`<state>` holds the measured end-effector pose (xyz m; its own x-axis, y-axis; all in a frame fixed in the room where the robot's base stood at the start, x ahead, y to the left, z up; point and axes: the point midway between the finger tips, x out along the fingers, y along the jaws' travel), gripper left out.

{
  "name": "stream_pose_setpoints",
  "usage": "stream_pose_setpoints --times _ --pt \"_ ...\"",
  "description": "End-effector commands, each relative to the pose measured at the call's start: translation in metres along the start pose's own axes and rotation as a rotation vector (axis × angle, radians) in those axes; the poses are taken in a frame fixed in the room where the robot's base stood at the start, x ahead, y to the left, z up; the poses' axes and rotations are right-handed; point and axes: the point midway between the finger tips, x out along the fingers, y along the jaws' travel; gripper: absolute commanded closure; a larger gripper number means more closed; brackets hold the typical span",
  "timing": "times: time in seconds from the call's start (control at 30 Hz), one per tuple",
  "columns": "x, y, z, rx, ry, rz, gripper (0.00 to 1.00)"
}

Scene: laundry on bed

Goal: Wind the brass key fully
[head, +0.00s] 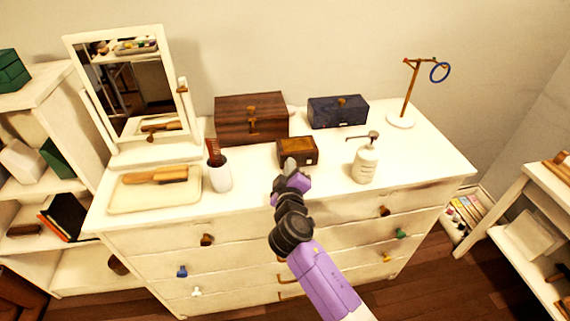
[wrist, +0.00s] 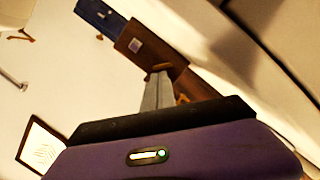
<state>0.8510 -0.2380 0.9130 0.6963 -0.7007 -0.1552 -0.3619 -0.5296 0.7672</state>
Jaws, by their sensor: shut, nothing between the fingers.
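A small brown wooden box (head: 297,150) stands near the middle of the dresser top. A small brass-coloured patch shows on its front in the head view; I cannot make out a key shape there. My gripper (head: 290,165) is just in front of the box's lower left side, covering part of it. I cannot tell whether it touches. In the wrist view my gripper (wrist: 158,75) has its fingers together and empty, their tips overlapping a brown wooden surface (wrist: 135,42) with a pale square.
A larger wooden chest (head: 235,120) and a dark blue box (head: 338,112) stand behind. A soap pump (head: 365,162) is to the right, a white cup (head: 217,175) to the left. A mirror (head: 130,90), a tray (head: 130,195) and a ring stand (head: 402,120) flank them.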

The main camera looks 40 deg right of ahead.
Motion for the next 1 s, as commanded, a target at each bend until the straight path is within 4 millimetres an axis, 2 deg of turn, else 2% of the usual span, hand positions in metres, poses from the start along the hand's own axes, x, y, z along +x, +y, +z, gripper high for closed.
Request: stream_pose_setpoints --times 0.37,1.0 --pt "0.0 0.0 0.0006 0.004 0.0 -0.001 1.0" --pt "0.0002 0.0028 0.0018 0.109 0.0 -0.026 1.0"
